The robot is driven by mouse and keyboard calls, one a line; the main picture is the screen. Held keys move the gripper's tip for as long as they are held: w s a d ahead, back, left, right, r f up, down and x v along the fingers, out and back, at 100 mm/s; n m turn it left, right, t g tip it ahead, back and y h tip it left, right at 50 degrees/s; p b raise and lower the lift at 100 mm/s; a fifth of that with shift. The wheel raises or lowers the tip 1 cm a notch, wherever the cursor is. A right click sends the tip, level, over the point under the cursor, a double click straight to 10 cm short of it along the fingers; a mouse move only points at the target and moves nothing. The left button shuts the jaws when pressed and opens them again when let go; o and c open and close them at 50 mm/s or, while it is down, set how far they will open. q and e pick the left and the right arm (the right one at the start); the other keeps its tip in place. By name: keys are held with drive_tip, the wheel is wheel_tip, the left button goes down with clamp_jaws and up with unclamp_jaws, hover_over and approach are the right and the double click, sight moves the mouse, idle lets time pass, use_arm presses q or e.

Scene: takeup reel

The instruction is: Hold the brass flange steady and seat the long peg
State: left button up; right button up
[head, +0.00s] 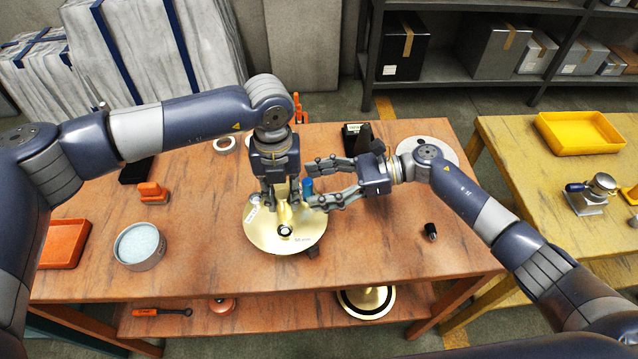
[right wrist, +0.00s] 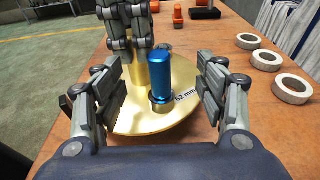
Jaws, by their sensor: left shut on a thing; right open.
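The brass flange (head: 262,234) lies flat on the wooden table, a gold disc with a raised central post that also shows in the right wrist view (right wrist: 140,72). My left gripper (head: 280,196) comes down from above and is shut on that post; its fingers partly hide it. A blue peg (right wrist: 158,75) stands upright in a dark collar (right wrist: 162,103) at the disc; its lower end is hidden. It also shows in the head view (head: 307,185). My right gripper (right wrist: 162,95) is open, its fingers on either side of the peg with gaps.
White rings (right wrist: 262,61) lie beyond the flange. A tub of pale blue grains (head: 139,245), an orange tray (head: 62,243) and an orange block (head: 152,192) are at left. A small black cylinder (head: 431,231) lies at right. The table front right is mostly clear.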

use_arm(q)
drive_tip(key=shift+r, duration=0.1)
use_arm(e)
drive_tip(key=shift+r, duration=0.1)
wheel_tip(320, 180, up, 7)
idle(1.0)
drive_tip(key=shift+d, duration=0.1)
drive_tip(key=v, duration=1.1)
drive_tip(key=shift+d, duration=0.4)
use_arm(q)
drive_tip(key=o, duration=1.3)
drive_tip(key=shift+o, duration=0.2)
use_arm(e)
drive_tip(key=shift+r, duration=0.1)
use_arm(q)
drive_tip(key=shift+r+p, duration=1.9)
drive_tip(key=shift+r, duration=2.55)
use_arm(e)
drive_tip(key=shift+r, duration=1.8)
